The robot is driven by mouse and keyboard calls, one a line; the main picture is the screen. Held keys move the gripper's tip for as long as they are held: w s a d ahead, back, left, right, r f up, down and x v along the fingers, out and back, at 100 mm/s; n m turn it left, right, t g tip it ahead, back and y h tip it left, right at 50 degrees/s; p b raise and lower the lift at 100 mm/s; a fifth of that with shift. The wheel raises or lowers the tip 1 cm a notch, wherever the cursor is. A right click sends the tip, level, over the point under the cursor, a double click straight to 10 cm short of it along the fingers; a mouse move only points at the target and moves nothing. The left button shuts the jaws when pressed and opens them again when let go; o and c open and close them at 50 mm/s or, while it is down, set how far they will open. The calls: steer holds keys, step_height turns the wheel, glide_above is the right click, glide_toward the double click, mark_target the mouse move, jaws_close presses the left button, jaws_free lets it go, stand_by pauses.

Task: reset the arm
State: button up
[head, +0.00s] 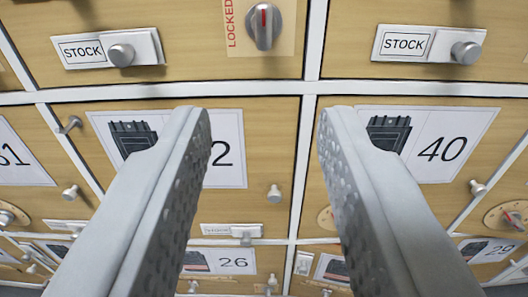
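My gripper (262,125) is in the middle of the head view, its two grey fingers wide apart and nothing between them. The fingers point at a wall of wooden locker doors with white frames. The left finger covers part of a door label (228,150) whose visible digit is 2. The right finger partly overlaps the label numbered 40 (440,150). I cannot tell whether the fingertips touch the doors.
Above are two STOCK plates with knobs, left (85,50) and right (404,43), and a dial marked LOCKED (264,27) between them. Small knobs (274,194) stick out from the doors. Lower doors carry labels such as 26 (233,262) and 29 (496,250).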

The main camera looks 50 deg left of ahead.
steer(key=s+d+r+m+t+h, duration=0.1)
steer(key=s+d+r+t+h, duration=0.15)
steer(key=s+d+r, duration=0.4)
steer(key=s+d+r+m+t+h, duration=0.1)
steer(key=s+d+r+m+h, duration=0.2)
steer(key=r, duration=0.6)
steer(key=s+d+r+t+h, duration=0.1)
steer(key=s+d+r+h, duration=0.2)
steer(key=d+r, duration=0.4)
steer(key=s+d+r+m+h, duration=0.1)
steer(key=s+d+r, duration=0.1)
steer(key=s, duration=0.7)
steer(key=s+d+r+m+h, duration=0.2)
steer(key=s+d+r, duration=0.1)
steer(key=s, duration=0.6)
steer(key=s+d+r+m+h, duration=0.1)
steer(key=s+d+r, duration=0.2)
steer(key=s, duration=0.6)
steer(key=shift+r+m, duration=0.4)
steer(key=shift+r, duration=0.2)
steer(key=shift+w, duration=0.1)
